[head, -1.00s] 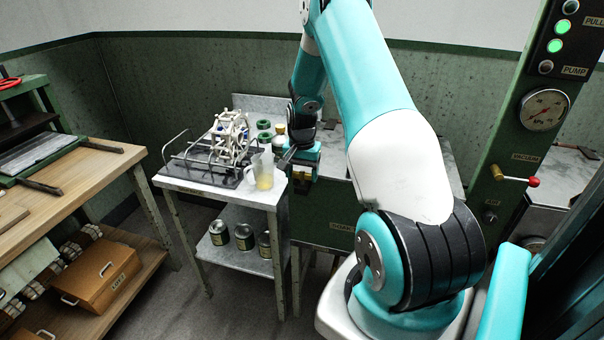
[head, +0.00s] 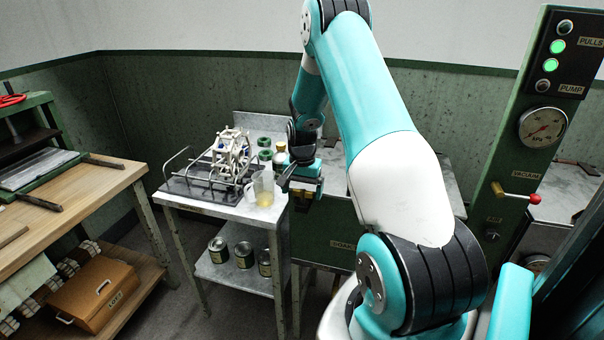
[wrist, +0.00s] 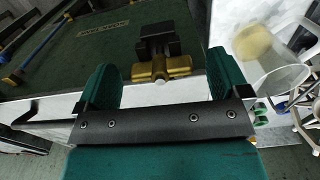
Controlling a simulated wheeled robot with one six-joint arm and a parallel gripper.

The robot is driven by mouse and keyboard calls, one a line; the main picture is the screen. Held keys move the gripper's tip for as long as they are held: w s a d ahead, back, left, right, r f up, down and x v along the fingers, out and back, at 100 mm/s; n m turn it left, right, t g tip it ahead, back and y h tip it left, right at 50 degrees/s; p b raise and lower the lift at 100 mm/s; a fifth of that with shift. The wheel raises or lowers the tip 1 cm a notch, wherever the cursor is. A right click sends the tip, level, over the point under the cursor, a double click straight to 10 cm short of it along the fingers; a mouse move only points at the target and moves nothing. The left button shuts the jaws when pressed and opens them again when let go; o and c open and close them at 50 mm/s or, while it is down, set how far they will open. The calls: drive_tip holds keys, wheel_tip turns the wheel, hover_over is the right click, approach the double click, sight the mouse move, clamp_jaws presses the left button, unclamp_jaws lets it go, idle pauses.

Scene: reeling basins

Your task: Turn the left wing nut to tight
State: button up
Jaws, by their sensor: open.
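A brass wing nut (wrist: 160,68) on a black block (wrist: 157,37) shows in the wrist view against a dark green panel. Its two lobes lie left and right. My gripper (wrist: 162,72) is open, with one green finger on each side of the nut and a gap on both sides. In the head view my gripper (head: 305,182) is at the right end of the small steel trolley, in front of the green basin unit (head: 345,220). The nut is hard to make out there. Only one wing nut shows clearly, and I cannot tell its tightness.
The trolley (head: 215,203) holds a clear beaker (head: 263,188), a wire rack (head: 180,188) and a white frame (head: 232,150), close beside my gripper. Several cans stand on its lower shelf. A wooden bench (head: 100,183) is at left, a gauge panel (head: 530,150) at right.

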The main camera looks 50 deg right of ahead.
sight(302, 190)
wheel_tip(302, 190, up, 17)
drive_tip(key=b, duration=0.2)
drive_tip(key=shift+b, duration=0.35)
drive_tip(key=s+a+r+n+t+y, duration=0.15)
drive_tip(key=a+n, duration=0.35)
drive_tip(key=a, duration=0.8)
drive_tip(key=s+a+r+n, duration=0.2)
drive_tip(key=a+n, duration=0.4)
drive_tip(key=a, duration=0.7)
drive_tip(key=s+a+n+g+y, duration=0.1)
drive_tip(key=s+a+n+y, duration=0.1)
drive_tip(key=s+a+n, duration=0.7)
drive_tip(key=s+a, duration=0.7)
drive_tip(key=s, duration=0.1)
drive_tip(key=shift+n+y, duration=0.35)
drive_tip(key=shift+n, duration=0.05)
